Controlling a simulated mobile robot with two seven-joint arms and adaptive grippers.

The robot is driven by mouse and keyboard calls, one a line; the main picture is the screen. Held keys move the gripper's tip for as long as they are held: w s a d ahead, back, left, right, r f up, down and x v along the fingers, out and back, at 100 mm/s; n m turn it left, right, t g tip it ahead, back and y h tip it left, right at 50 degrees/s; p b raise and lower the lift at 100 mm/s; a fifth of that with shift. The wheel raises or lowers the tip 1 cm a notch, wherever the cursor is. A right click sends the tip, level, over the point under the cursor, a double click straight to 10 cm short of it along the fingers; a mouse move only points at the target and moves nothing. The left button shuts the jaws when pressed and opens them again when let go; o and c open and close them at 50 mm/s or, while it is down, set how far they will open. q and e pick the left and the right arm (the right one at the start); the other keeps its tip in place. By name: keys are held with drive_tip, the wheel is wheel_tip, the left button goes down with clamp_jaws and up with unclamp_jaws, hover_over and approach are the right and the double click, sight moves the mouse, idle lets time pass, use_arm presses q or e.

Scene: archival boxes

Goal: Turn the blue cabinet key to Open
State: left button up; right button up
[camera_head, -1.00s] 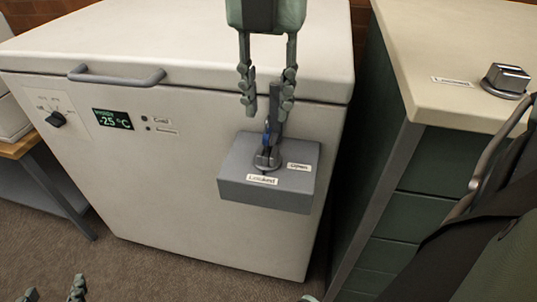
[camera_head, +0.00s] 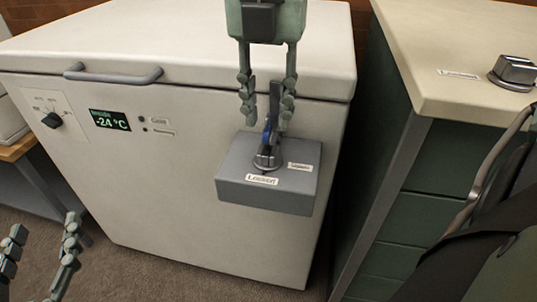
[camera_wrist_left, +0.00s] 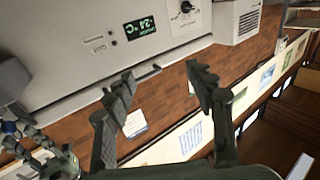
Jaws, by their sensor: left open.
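The blue key (camera_head: 267,136) stands in a round metal lock on top of a grey box (camera_head: 265,200) on the front of the white cabinet. A label reading "Locked" is at the box's front edge; a smaller label to the right is too blurred to read. My right gripper (camera_head: 265,118) points down over the key, its fingers apart on either side; a dark upright bar lies by its right finger. Whether it touches the key is unclear. My left gripper (camera_head: 45,226) is open and empty at the lower left, away from the box; its spread fingers (camera_wrist_left: 162,82) fill the left wrist view.
The white cabinet (camera_head: 180,200) has a handle, a dial and a display reading -24 °C. A green drawer unit with a cream top (camera_head: 440,60) stands close on the right, carrying a metal knob (camera_head: 512,72). Carpeted floor lies in front.

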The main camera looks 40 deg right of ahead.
wheel_tip(320, 180, down, 3)
drive_tip(key=b, duration=0.2)
drive_tip(key=shift+r+b, duration=0.2)
drive_tip(key=shift+b, duration=0.1)
use_arm(q)
drive_tip(key=s+r+t+h, duration=0.2)
drive_tip(key=r+t, duration=0.4)
drive_tip(key=r, duration=0.3)
drive_tip(key=shift+s+d+r, duration=0.3)
drive_tip(key=shift+s+d, duration=0.05)
drive_tip(key=shift+s, duration=0.15)
use_arm(e)
drive_tip(key=shift+f, duration=0.1)
drive_tip(key=shift+c, duration=0.4)
clamp_jaws()
